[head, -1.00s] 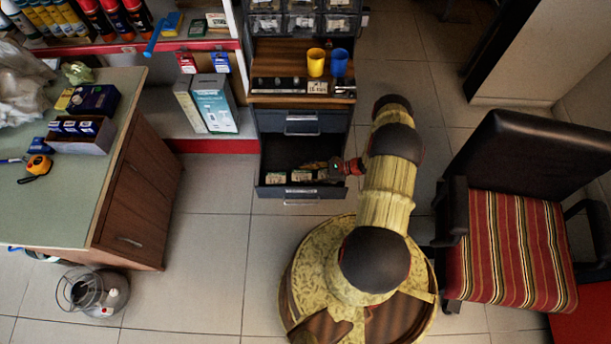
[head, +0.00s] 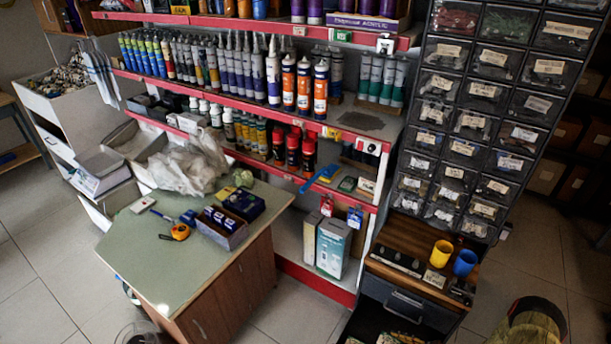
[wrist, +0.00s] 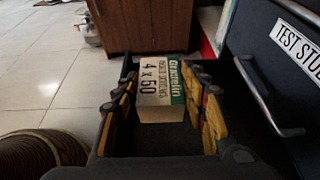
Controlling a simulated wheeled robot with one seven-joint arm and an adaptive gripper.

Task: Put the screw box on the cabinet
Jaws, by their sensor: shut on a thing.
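In the wrist view my gripper (wrist: 166,92) is shut on a screw box (wrist: 163,82), white and green with "4 x 50" on its label. The box sits between the yellow-padded fingers. A dark drawer cabinet (head: 383,290) with a wooden top stands at the lower right of the head view. A drawer front with a handle (wrist: 272,100) is close to the right of my gripper.
The wooden top holds a yellow cup (head: 441,254), a blue cup (head: 465,263) and a dark tray. A green-topped wooden counter (head: 165,265) stands at left, with a tape measure (head: 180,232) and boxes on it. Small-parts drawers (head: 480,120) rise behind the cups.

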